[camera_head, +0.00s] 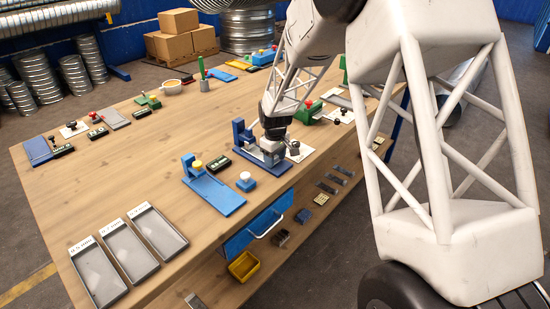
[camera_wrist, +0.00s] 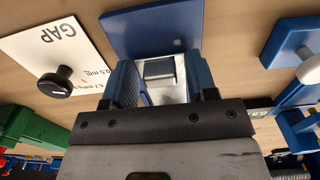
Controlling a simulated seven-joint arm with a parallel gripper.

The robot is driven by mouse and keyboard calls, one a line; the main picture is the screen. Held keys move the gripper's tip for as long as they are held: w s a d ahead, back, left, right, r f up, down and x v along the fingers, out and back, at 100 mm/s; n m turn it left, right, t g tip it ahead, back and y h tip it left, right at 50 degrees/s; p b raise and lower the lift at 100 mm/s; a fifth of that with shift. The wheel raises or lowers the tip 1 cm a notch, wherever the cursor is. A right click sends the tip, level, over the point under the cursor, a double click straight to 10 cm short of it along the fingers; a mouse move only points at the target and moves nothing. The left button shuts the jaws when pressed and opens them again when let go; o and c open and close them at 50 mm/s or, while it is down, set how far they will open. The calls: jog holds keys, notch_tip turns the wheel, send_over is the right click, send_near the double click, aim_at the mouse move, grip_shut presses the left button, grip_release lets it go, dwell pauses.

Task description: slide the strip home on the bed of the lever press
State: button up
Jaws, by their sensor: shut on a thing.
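My gripper (camera_head: 271,146) points down over a blue press (camera_head: 240,133) near the table's front edge. In the wrist view the two blue fingers of my gripper (camera_wrist: 164,78) stand either side of a silver metal piece (camera_wrist: 158,69), which appears to be the strip. My gripper is shut on it. A flat blue plate (camera_wrist: 150,30) of the press lies just beyond the piece. The gripper body hides the near end of the piece. I cannot tell whether the piece touches a stop.
A white GAP card (camera_wrist: 60,40) with a black knob (camera_wrist: 62,82) lies beside the press. Grey trays (camera_head: 160,232) lie front left.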

jog(key=shift+w+a+f, duration=0.1)
jog(key=shift+w+a, duration=0.1)
dwell(0.4)
jog(key=o, duration=1)
jog(key=shift+o, duration=0.4)
jog(key=shift+o, duration=1.2)
jog(key=shift+r, duration=3.45)
jog(key=shift+r, duration=0.1)
